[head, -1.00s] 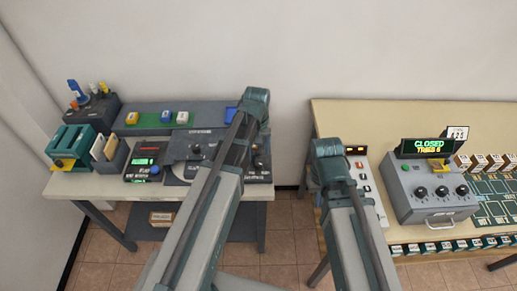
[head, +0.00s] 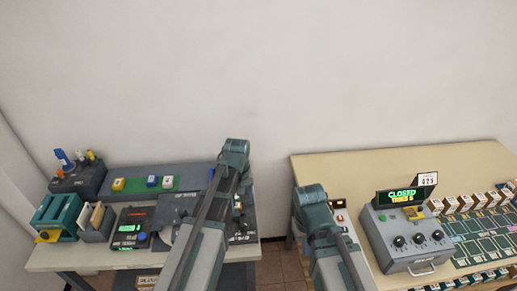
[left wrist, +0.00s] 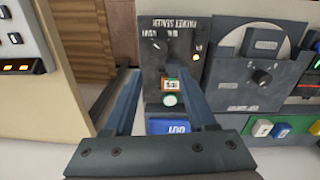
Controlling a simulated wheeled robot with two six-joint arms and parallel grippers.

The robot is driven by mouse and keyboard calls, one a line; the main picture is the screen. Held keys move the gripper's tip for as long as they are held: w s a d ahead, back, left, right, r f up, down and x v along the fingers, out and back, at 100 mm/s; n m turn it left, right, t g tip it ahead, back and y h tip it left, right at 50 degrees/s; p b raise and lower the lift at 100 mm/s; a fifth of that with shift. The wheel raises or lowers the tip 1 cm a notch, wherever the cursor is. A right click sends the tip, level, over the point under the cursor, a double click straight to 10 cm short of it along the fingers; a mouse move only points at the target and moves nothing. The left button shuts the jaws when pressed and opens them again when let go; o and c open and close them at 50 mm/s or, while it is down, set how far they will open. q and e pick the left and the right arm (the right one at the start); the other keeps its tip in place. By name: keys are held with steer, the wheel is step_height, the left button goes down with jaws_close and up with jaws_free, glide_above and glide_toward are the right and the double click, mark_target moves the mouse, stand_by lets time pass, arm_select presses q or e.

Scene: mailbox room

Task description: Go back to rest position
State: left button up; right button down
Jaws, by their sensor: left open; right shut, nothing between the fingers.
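My left gripper (left wrist: 159,75) shows in the left wrist view with its two dark fingers spread apart and nothing between them. It faces a dark panel (left wrist: 160,50) with knobs, a small lit display and a round button; a blue block (left wrist: 170,126) shows between the finger bases. In the head view my left arm reaches over the left table, and its teal joint hides part of the equipment; the fingers are hidden. My right arm reaches toward the left end of the right table. Its gripper fingers are hidden in the head view.
The left table (head: 45,259) carries a teal holder (head: 57,217), a tool stand (head: 78,175) and control panels. The right table (head: 350,165) carries a grey box (head: 407,238) with knobs, a CLOSED display (head: 402,196) and several small boxes. Tiled floor (head: 280,270) shows between the tables.

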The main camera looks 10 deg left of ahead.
arm_select(q)
steer(key=s+d+f+m+y+b, duration=0.1)
steer(key=s+d+m, duration=0.7)
steer(key=s+d, duration=0.3)
steer(key=s, duration=0.3)
steer(key=shift+s+f+b, duration=0.35)
steer(key=shift+s+b, duration=0.05)
